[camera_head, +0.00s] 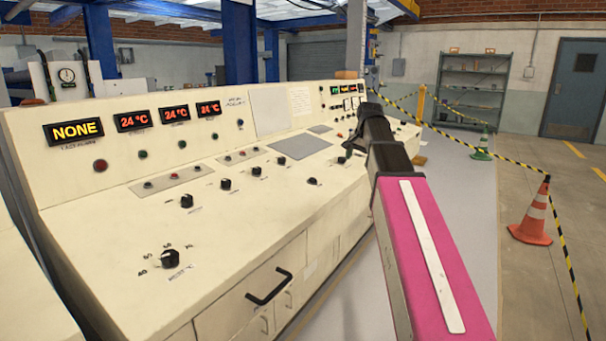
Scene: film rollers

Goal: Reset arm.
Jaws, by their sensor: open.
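My arm reaches up from the bottom right, with a pink link carrying a white strip and a dark joint and link beyond it. The dark link ends above the right part of the control desk. A small dark part, which looks like my gripper (349,151), shows just left of that link, over the desk top. The rest of it is hidden behind the link, and nothing is seen held in it. I cannot tell whether it touches the desk.
The long cream control desk (110,225) has several black knobs, buttons and lit displays, one reading NONE (74,132). A drawer handle (269,287) sticks out in front. At right stand an orange cone (533,215), striped barrier tape and a shelf (473,90). Grey floor beside the desk is clear.

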